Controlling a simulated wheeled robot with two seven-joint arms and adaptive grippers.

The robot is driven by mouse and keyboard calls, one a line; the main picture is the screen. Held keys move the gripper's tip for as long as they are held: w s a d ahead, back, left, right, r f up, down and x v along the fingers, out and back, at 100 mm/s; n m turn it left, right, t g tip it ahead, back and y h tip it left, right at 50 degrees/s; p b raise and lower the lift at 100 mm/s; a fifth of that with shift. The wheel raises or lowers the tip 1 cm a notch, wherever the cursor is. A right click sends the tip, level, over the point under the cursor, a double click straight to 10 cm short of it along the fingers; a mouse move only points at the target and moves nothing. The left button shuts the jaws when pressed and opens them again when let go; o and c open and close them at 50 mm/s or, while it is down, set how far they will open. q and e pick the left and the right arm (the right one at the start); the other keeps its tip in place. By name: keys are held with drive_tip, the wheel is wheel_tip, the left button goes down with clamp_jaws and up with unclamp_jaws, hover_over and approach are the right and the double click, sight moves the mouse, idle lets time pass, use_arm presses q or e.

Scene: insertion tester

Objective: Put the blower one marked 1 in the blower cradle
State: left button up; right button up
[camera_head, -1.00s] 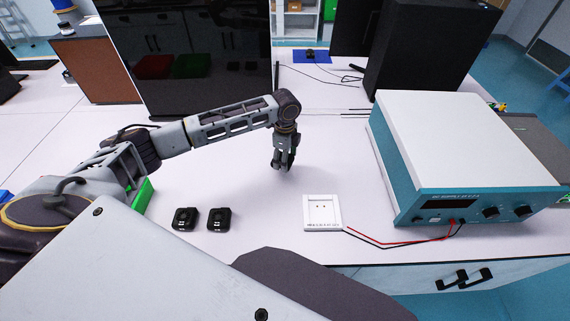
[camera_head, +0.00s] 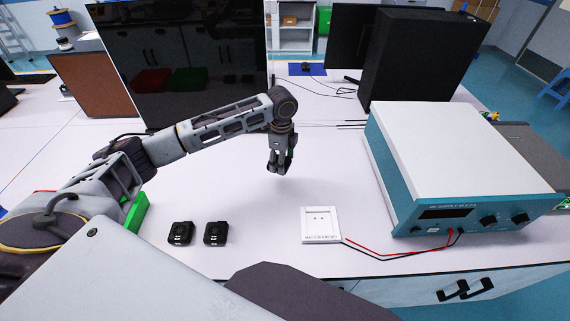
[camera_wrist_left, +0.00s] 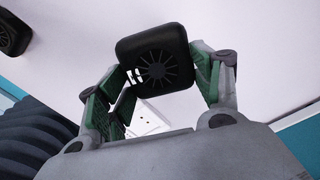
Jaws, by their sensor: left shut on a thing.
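My left gripper (camera_head: 279,168) is shut on a black square blower (camera_wrist_left: 155,58), and holds it above the table, behind and left of the cradle. In the left wrist view, the held blower shows its round finned vent between the green finger pads (camera_wrist_left: 168,80). Its marking cannot be read. The white blower cradle (camera_head: 309,230) lies empty on the table near the front edge; part of it shows below the blower in the left wrist view (camera_wrist_left: 143,122). Two other black blowers, the left one (camera_head: 181,233) and the right one (camera_head: 216,233), lie on the table. My right gripper is out of view.
A teal and white power supply (camera_head: 430,150) stands right of the cradle, with red and black wires (camera_head: 385,255) running to it. A large black monitor (camera_head: 185,60) and a black box (camera_head: 415,60) stand behind. The table between gripper and cradle is clear.

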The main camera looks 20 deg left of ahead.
use_arm(q)
drive_tip(key=shift+s+a+f, duration=0.3)
drive_tip(key=shift+s+f, duration=0.3)
drive_tip(key=shift+f, duration=0.2)
drive_tip(key=shift+s+a+f, duration=0.2)
drive_tip(key=shift+a, duration=0.15)
